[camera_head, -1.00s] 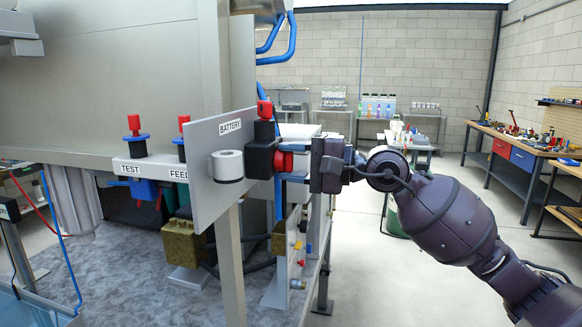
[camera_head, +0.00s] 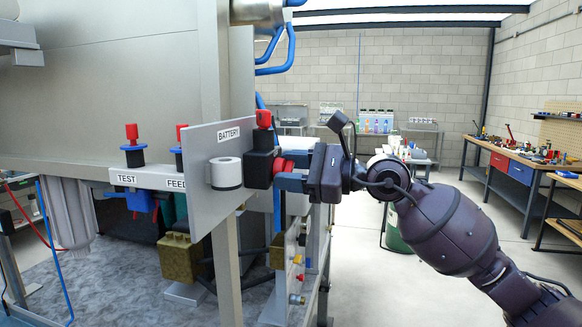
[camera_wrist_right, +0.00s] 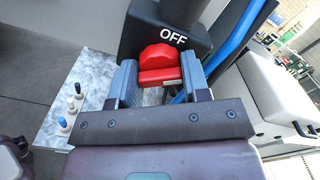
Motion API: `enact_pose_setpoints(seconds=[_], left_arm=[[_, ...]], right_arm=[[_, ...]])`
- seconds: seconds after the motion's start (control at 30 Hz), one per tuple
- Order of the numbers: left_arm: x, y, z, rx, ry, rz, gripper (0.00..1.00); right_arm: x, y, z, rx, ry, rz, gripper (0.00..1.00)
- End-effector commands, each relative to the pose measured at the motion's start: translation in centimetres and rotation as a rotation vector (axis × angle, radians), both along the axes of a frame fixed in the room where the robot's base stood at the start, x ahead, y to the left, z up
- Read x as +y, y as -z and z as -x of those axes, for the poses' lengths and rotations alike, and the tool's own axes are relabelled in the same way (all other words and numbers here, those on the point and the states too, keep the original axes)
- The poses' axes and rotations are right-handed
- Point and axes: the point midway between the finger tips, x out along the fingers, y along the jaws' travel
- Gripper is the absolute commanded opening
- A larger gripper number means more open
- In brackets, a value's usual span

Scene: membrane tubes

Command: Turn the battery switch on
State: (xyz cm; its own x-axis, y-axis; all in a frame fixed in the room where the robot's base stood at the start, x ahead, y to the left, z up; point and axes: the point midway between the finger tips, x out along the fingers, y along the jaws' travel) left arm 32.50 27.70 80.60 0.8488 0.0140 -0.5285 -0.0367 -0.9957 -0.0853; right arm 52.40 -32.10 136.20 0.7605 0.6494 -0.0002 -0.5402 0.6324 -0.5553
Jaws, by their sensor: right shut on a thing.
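The battery switch is a black block (camera_head: 259,168) on the grey panel (camera_head: 205,140) under the label BATTERY. Its red handle (camera_head: 284,163) sticks out on the right side. In the right wrist view the red handle (camera_wrist_right: 158,66) lies between my fingers, below a black housing (camera_wrist_right: 165,28) marked OFF. My right gripper (camera_head: 287,174) reaches in from the right and is shut on the red handle, as the right wrist view (camera_wrist_right: 160,82) also shows. The fingers partly hide the handle in the head view. My left gripper is not in view.
A white round part (camera_head: 226,173) sits on the panel left of the switch. Red-topped TEST (camera_head: 132,145) and FEED (camera_head: 178,150) valves stand further left. Blue pipes (camera_head: 278,62) run above. A workbench (camera_head: 510,160) stands far right, with open floor before it.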

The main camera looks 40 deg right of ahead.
Motion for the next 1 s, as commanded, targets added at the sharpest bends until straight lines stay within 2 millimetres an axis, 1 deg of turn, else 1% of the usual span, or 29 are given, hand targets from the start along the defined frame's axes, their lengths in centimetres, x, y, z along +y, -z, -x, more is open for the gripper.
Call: enact_pose_setpoints(seconds=[0.03, 0.3, 0.6, 0.77, 1.0], left_arm=[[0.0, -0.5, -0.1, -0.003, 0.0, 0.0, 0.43], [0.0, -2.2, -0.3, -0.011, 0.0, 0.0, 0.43], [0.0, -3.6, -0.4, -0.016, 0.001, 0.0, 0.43], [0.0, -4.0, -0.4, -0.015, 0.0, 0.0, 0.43], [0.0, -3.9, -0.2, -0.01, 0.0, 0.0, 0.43]], right_arm=[[0.0, -0.1, 0.0, 0.032, 0.0, -0.035, 0.19], [0.0, -0.1, 0.0, 0.191, 0.0, -0.221, 0.19], [0.0, -0.1, 0.0, 0.322, 0.0, -0.374, 0.19], [0.0, 0.0, 0.0, 0.363, 0.001, -0.424, 0.19], [0.0, 0.0, 0.0, 0.391, 0.001, -0.457, 0.19]])
